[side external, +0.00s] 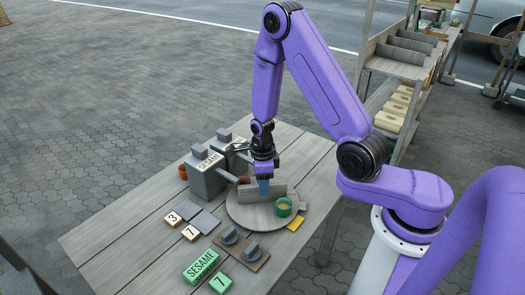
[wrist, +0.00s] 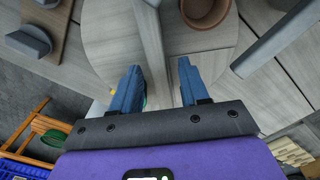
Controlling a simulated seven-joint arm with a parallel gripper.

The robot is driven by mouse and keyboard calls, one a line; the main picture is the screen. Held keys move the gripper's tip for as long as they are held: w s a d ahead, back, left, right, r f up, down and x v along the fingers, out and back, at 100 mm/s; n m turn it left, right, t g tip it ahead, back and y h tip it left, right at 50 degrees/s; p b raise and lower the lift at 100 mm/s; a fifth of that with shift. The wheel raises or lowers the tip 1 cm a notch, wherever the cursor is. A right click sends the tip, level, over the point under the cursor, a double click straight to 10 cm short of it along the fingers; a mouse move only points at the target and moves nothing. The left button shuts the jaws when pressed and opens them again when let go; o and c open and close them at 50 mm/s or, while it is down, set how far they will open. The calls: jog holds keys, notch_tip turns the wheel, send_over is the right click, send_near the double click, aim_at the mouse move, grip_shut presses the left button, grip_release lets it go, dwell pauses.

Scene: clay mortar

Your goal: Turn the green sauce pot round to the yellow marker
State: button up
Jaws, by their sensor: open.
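The green sauce pot (side external: 284,207) stands on a round wooden turntable (side external: 243,218) at its right side, in front of an upright grey divider (side external: 268,190). In the wrist view only a sliver of green shows by the left finger, and I cannot tell if it is the pot. The yellow marker (side external: 297,224) lies on the table just outside the turntable's front right edge. My gripper (side external: 264,188) is open, fingers pointing down at the divider, left of the green pot. In the wrist view its two blue fingers (wrist: 160,72) are apart with the divider (wrist: 154,42) ahead between them.
A terracotta bowl (wrist: 207,10) sits on the turntable beside the divider. Grey SESAME-labelled machines (side external: 207,175) stand behind left. The table's left end is clear.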

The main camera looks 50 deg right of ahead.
notch_tip(320, 180, up, 15)
jog(key=shift+r, duration=0.2)
dwell(0.5)
jog(key=s+a+r+n, duration=0.2)
jog(key=s+a+n, duration=0.15)
jog(key=n, duration=0.65)
jog(key=s+a+r+n, duration=0.2)
jog(key=s+a+n, duration=0.15)
jog(key=n, duration=0.75)
jog(key=s+d+r+n, duration=0.1)
jog(key=s+n, duration=1.5)
jog(key=n, duration=0.2)
jog(key=shift+s+d+r+n, duration=0.15)
jog(key=shift+d+r+n, duration=0.15)
jog(key=shift+d+r, duration=0.05)
